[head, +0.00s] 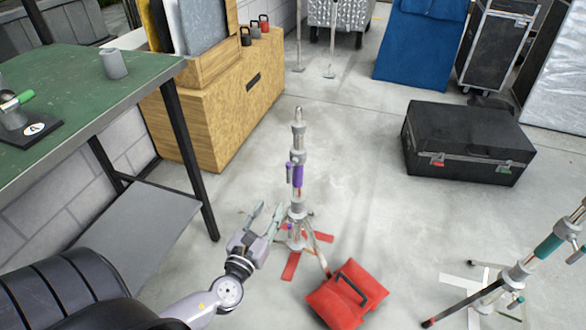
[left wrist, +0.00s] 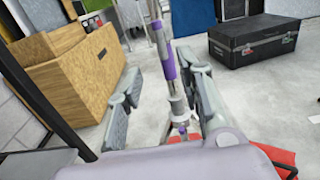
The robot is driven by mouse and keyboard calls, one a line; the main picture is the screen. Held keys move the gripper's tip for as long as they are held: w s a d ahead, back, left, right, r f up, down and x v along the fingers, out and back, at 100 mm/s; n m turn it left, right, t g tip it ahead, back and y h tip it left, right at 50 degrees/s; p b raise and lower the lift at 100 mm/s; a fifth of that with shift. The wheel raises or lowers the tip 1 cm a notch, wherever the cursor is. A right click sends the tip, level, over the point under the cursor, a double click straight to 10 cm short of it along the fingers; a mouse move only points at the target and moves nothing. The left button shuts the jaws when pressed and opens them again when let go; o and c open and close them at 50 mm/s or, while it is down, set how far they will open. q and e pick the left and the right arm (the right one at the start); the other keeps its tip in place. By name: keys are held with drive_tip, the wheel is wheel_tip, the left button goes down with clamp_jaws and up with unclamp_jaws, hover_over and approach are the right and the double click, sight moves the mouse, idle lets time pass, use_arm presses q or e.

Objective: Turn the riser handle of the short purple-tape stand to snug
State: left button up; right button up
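The short purple-tape stand (head: 298,176) stands upright on the floor in the middle of the head view, with purple tape around its silver column. A small purple handle (head: 289,173) sticks out on the column's left side; I cannot tell for sure that it is the riser handle. My left gripper (head: 267,212) is open, low and left of the column, with its fingers pointing up towards it. In the left wrist view the purple tape (left wrist: 168,68) and column appear between the two spread fingers (left wrist: 163,98), apart from both. My right gripper is not in view.
A green-topped table (head: 95,88) and wooden crate (head: 215,115) stand left. A teal-tape stand (head: 548,246) is right. A black case (head: 465,135) lies beyond, with clear floor between.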

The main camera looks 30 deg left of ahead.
use_arm(q)
approach(288, 173)
drive_tip(key=d+x, duration=0.1)
drive_tip(key=x, duration=0.6)
drive_tip(key=a+x, duration=0.1)
drive_tip(key=x, duration=0.2)
drive_tip(key=shift+b, duration=0.35)
drive_tip(key=shift+w+a, duration=0.15)
drive_tip(key=shift+w, duration=0.3)
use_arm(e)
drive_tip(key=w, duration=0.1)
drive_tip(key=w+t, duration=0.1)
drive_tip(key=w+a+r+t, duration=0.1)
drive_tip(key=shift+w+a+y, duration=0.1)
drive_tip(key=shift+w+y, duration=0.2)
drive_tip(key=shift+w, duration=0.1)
use_arm(q)
drive_tip(key=shift+c, duration=0.5)
clamp_jaws()
